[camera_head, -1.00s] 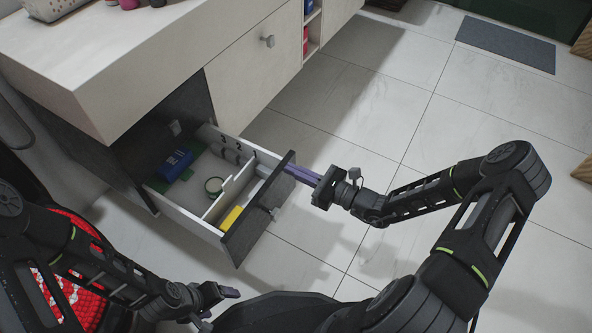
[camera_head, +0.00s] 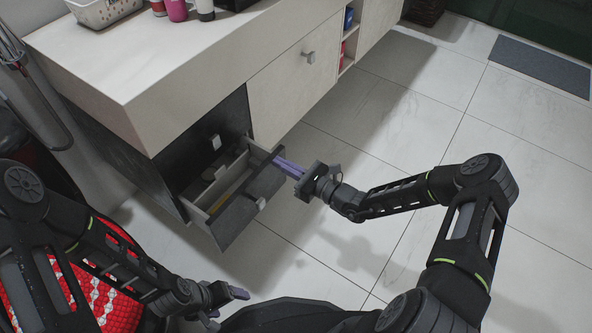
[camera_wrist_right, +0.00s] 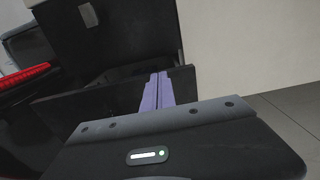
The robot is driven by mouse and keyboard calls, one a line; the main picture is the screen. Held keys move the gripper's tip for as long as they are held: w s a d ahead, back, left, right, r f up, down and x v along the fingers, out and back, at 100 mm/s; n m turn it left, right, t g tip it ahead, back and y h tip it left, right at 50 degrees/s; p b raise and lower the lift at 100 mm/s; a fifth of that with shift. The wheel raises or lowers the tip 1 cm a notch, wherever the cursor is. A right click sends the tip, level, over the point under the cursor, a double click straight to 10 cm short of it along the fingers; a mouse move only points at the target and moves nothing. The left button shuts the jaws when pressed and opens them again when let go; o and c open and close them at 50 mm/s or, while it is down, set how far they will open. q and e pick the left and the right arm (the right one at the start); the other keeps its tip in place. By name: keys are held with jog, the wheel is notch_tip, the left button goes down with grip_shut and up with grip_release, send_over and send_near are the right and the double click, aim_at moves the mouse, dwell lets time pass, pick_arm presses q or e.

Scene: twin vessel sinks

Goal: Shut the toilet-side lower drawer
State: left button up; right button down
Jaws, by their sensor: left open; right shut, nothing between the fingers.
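The lower drawer (camera_head: 243,209) of the dark end cabinet is partly open, its dark front with a small light knob standing out from the body. A strip of its inside (camera_head: 220,183) shows behind the front. My right gripper (camera_head: 284,166) is shut with nothing in it, its purple fingers at the upper right part of the drawer front, seemingly touching it. In the right wrist view the purple fingers (camera_wrist_right: 157,92) reach to the dark drawer front (camera_wrist_right: 90,104). My left gripper (camera_head: 232,304) is open and empty, low in the picture, apart from the drawer.
The dark upper drawer front (camera_head: 205,130) above is closed. A pale cabinet door (camera_head: 297,80) is to its right under the counter (camera_head: 150,65). A red patterned thing (camera_head: 105,295) lies at lower left.

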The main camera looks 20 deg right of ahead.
aim_at(258, 151)
pick_arm(q)
jog(key=shift+f, duration=0.25)
pick_arm(e)
jog(key=x, duration=0.9)
jog(key=shift+d, duration=0.1)
